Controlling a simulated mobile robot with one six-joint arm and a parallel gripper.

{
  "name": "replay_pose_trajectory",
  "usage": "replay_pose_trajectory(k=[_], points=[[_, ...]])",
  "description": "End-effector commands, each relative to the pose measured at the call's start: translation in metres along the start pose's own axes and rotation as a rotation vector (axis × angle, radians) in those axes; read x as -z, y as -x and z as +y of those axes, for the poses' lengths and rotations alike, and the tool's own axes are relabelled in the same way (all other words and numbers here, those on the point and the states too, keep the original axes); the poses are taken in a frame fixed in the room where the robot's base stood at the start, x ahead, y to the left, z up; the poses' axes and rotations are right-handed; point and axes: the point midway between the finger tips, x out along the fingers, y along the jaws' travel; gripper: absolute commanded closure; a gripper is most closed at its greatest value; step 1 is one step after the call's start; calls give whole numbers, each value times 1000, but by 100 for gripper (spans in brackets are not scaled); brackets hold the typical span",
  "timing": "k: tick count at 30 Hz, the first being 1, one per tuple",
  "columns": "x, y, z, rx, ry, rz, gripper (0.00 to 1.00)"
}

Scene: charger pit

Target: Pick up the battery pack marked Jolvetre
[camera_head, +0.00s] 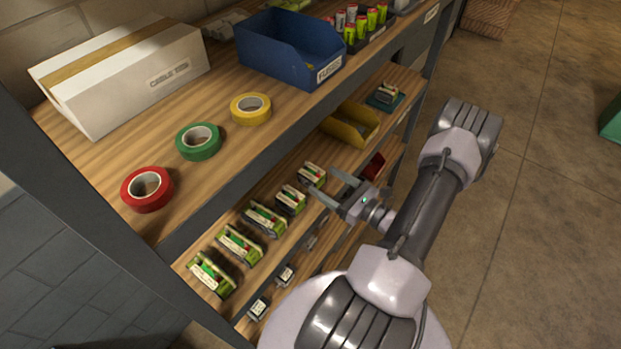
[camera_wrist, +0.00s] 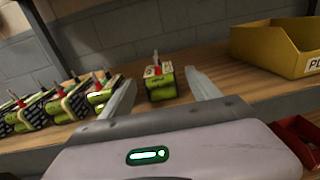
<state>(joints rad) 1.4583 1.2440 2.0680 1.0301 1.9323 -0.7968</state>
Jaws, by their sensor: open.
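Several green-and-black battery packs with pale labels stand in a row on the middle shelf (camera_head: 340,150). The marks are too small to read, so I cannot tell which one is Jolvetre. My gripper (camera_head: 324,183) is open at the shelf's front, facing the pack at the row's right end (camera_head: 312,174). In the wrist view that end pack (camera_wrist: 160,86) shows between the two fingers of my gripper (camera_wrist: 160,78), upright and apart from them, with a red top piece. Other packs in the row (camera_wrist: 62,104) stand left of the left finger.
A yellow bin (camera_head: 358,126) stands right of the row, also seen in the wrist view (camera_wrist: 268,50). A red bin (camera_head: 373,165) sits lower. Another pack sits on a teal base (camera_head: 384,97). The upper shelf holds a blue bin (camera_head: 285,50), tape rolls and a white box (camera_head: 125,72).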

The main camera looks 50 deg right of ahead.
Motion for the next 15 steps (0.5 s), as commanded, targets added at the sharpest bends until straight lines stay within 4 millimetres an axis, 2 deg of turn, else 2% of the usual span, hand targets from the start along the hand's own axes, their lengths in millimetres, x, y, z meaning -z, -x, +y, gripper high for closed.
replay_pose_trajectory(k=[9, 15], points=[[2, -52, 1, -4, 0, 0, 29], [1, -57, 0, -1, 0, 0, 29]])
